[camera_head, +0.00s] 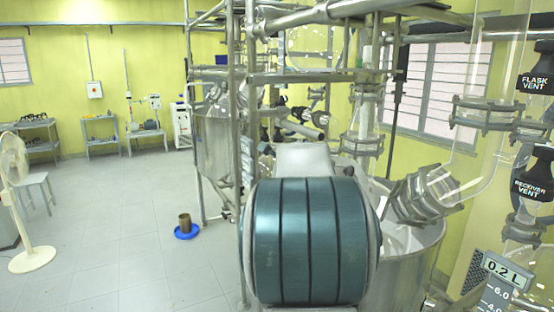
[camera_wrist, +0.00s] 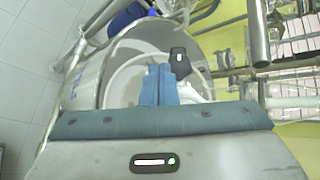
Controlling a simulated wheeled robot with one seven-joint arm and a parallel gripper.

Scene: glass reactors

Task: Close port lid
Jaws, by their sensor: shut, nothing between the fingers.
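In the wrist view my gripper (camera_wrist: 159,70) shows as two blue fingers side by side, shut and empty. Beyond the fingers is a round steel vessel top (camera_wrist: 101,92) with a pale ring (camera_wrist: 122,75) on it, partly hidden by the fingers. A black block-like part (camera_wrist: 180,63) shows just right of the fingertips; I cannot tell whether it belongs to the port lid. Whether the fingers touch anything is unclear. In the head view my own arm hides the gripper and the port, and a steel vessel (camera_head: 408,268) shows to its right.
Glass pipework with clamps (camera_head: 425,193) and steel frame tubes (camera_head: 330,75) crowd the area above and right. Black "FLASK VENT" (camera_head: 536,82) and "RECEIVER VENT" (camera_head: 534,180) handles hang at the right edge. A white fan (camera_head: 20,195) stands left. The tiled floor (camera_head: 120,220) is mostly clear.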

